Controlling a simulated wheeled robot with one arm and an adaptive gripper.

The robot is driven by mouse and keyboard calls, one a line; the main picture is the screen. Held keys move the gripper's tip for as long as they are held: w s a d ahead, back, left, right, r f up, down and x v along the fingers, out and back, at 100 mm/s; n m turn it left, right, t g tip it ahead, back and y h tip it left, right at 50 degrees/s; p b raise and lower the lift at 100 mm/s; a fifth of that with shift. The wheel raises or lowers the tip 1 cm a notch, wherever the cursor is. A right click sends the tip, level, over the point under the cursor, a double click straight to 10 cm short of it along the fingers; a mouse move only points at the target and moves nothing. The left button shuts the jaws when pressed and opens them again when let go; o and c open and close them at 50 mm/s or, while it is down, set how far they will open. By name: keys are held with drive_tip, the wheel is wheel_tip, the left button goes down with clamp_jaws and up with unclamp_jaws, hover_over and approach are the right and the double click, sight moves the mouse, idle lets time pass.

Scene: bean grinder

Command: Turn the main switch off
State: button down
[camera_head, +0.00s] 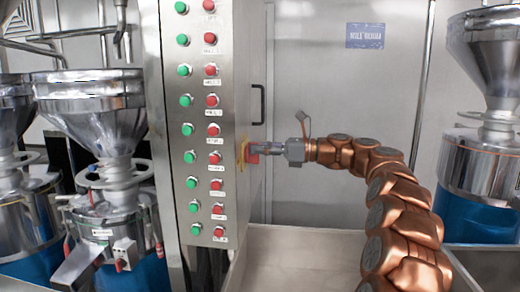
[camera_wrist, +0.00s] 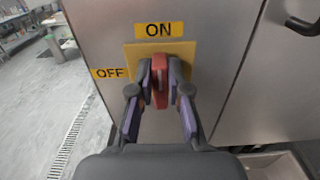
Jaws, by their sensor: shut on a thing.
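The main switch is a red knob (camera_wrist: 159,82) on a yellow plate (camera_wrist: 185,50), fixed to the side of the steel cabinet. In the wrist view the knob stands upright, towards the "ON" label (camera_wrist: 159,30) above it. The "OFF" label (camera_wrist: 110,73) is to its left. My gripper (camera_wrist: 159,88) is shut on the knob, one finger on each side. In the head view my gripper (camera_head: 270,153) reaches the switch (camera_head: 250,154) from the right. The fingers partly hide the lower part of the knob and plate.
The cabinet front (camera_head: 230,92) carries columns of green and red buttons. A black door handle (camera_head: 258,104) is above the switch. Grinders with steel hoppers stand at left (camera_head: 100,110) and right (camera_head: 490,130). A pale tray-like surface (camera_head: 300,258) lies below my arm.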

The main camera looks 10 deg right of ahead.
drive_tip(key=shift+r+n+p, duration=0.1)
drive_tip(key=shift+n+p, duration=0.2)
drive_tip(key=shift+p, duration=0.05)
drive_tip(key=n, duration=0.1)
drive_tip(key=n+p, duration=0.1)
drive_tip(key=n, duration=0.2)
drive_tip(key=shift+s+a+f, duration=0.2)
drive_tip(key=shift+s+f, duration=0.05)
drive_tip(key=shift+s, duration=0.1)
drive_tip(key=n, duration=0.3)
drive_tip(key=shift+s+a+f+b, duration=0.1)
drive_tip(key=shift+s+f+b, duration=0.15)
drive_tip(key=shift+b, duration=0.15)
drive_tip(key=n+b, duration=0.1)
drive_tip(key=n, duration=0.1)
drive_tip(key=n+b, duration=0.2)
drive_tip(key=n, duration=0.1)
drive_tip(key=shift+s+a+f+n, duration=0.1)
drive_tip(key=shift+s+f+n, duration=0.1)
drive_tip(key=shift+f+n, duration=0.15)
drive_tip(key=n+b, duration=0.2)
drive_tip(key=n, duration=0.1)
drive_tip(key=shift+f+n, duration=0.25)
drive_tip(key=shift+f, duration=0.05)
drive_tip(key=shift+n+b, duration=0.4)
drive_tip(key=shift+n, duration=0.2)
